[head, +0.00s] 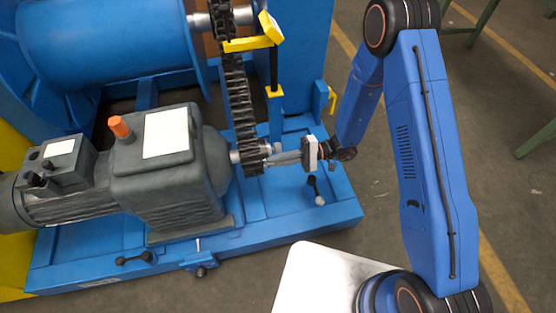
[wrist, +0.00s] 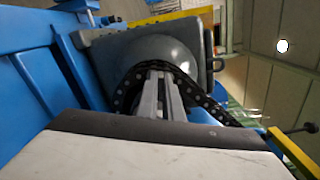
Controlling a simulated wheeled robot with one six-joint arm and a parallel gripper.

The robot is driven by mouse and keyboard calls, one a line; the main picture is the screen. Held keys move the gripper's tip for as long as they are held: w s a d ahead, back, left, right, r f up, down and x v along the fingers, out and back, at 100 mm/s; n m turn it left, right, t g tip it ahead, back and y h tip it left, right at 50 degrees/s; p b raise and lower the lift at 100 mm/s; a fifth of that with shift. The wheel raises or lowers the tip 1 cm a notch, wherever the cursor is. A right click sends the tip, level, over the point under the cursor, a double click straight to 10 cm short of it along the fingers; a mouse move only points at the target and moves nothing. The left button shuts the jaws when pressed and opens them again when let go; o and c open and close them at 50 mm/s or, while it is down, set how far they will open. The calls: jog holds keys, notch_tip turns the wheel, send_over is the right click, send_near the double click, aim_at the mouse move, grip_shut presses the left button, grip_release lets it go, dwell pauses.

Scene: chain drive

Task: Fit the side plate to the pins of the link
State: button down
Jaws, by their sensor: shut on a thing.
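My gripper (head: 270,159) reaches in from the right at the lower end of the black chain (head: 240,100), by the small sprocket on the motor shaft. In the wrist view my gripper (wrist: 160,76) has its two grey fingers close together, tips at the chain (wrist: 205,100) where it curves round the sprocket. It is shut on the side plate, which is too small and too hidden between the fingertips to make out. The link and its pins are hidden behind the fingers or too small to tell. I cannot tell whether plate and pins touch.
The grey motor and gearbox (head: 170,160) stand left of the chain on a blue frame (head: 255,236). A blue drum (head: 110,45) is behind. A yellow bracket (head: 250,44) crosses the chain higher up. A white-topped surface (head: 315,280) is at the front. Floor on the right is open.

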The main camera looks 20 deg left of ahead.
jog(key=c, duration=1.8)
grip_release()
jog(key=shift+c, duration=0.2)
jog(key=v, duration=1.7)
jog(key=shift+d, duration=0.2)
jog(key=s+d+r+n+t+h, duration=0.1)
jog(key=s+d+r+h, duration=0.4)
jog(key=r, duration=0.5)
jog(key=s+d+r+n+t+h, duration=0.1)
jog(key=s+d+r+h, duration=0.1)
jog(key=d+r, duration=0.55)
jog(key=s+d+r+m+t+h, duration=0.2)
jog(key=s+d+r+t+h, duration=0.2)
jog(key=s+d+r+t, duration=0.2)
jog(key=s+d+r+m+t+h, duration=0.2)
jog(key=s+d+r+t+h, duration=0.2)
jog(key=d, duration=0.9)
jog(key=s+r+t, duration=0.2)
jog(key=s+r, duration=0.2)
jog(key=r, duration=0.2)
